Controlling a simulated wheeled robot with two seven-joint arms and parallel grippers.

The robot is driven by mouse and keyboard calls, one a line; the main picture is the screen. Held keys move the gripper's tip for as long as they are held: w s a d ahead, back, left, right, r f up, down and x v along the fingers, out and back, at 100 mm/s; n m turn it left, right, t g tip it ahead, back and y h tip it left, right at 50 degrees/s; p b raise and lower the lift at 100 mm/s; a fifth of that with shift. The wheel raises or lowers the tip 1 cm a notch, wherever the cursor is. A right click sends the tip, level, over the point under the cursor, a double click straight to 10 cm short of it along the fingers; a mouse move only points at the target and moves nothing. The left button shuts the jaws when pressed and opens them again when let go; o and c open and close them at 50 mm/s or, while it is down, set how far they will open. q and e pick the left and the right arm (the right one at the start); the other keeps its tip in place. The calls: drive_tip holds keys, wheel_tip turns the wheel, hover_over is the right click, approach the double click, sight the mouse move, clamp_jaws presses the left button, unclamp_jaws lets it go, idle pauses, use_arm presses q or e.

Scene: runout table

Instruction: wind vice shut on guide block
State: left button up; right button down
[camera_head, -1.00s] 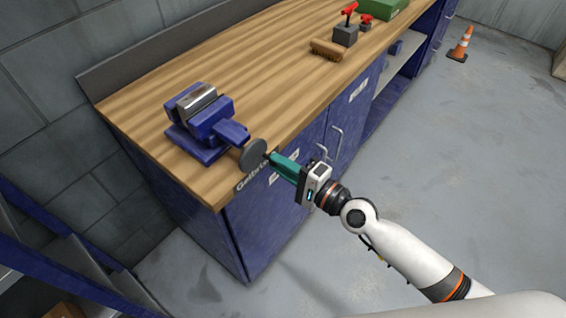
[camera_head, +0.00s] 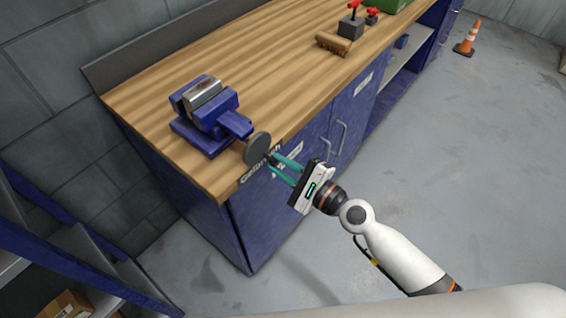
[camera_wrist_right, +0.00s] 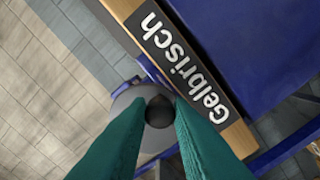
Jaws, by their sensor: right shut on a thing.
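The blue vice (camera_head: 212,120) stands on the near left corner of the wooden bench. A grey metal piece (camera_head: 204,92), perhaps the guide block, sits between its jaws; I cannot tell whether a gap is left there. The vice's round grey handwheel (camera_head: 258,149) sticks out past the bench's front edge. My right gripper (camera_head: 272,160) is at the wheel, its green fingers shut on the wheel's dark knob. In the right wrist view the knob (camera_wrist_right: 159,112) sits between the fingertips, with the wheel (camera_wrist_right: 128,101) behind it. My left gripper is not in view.
The bench top (camera_head: 262,86) is clear between the vice and a brush (camera_head: 333,43). Further back are a grey block with a red handle (camera_head: 351,26) and a green box. Cabinet doors with handles (camera_head: 340,136) lie below. An orange cone (camera_head: 468,40) stands on the floor.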

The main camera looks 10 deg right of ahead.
drive_tip(key=shift+s+a+m, duration=0.15)
drive_tip(key=shift+s+m, duration=0.05)
drive_tip(key=shift+m, duration=0.4)
drive_tip(key=shift+s+a+f+m+p, duration=0.1)
drive_tip(key=shift+s+a+m+p, duration=0.05)
drive_tip(key=shift+m+p, duration=0.45)
drive_tip(key=shift+f+m, duration=0.1)
drive_tip(key=shift+m, duration=0.3)
drive_tip(key=shift+s+a+m, duration=0.1)
drive_tip(key=shift+a+m, duration=0.05)
drive_tip(key=shift+m, duration=0.35)
drive_tip(key=c, duration=1.4)
unclamp_jaws()
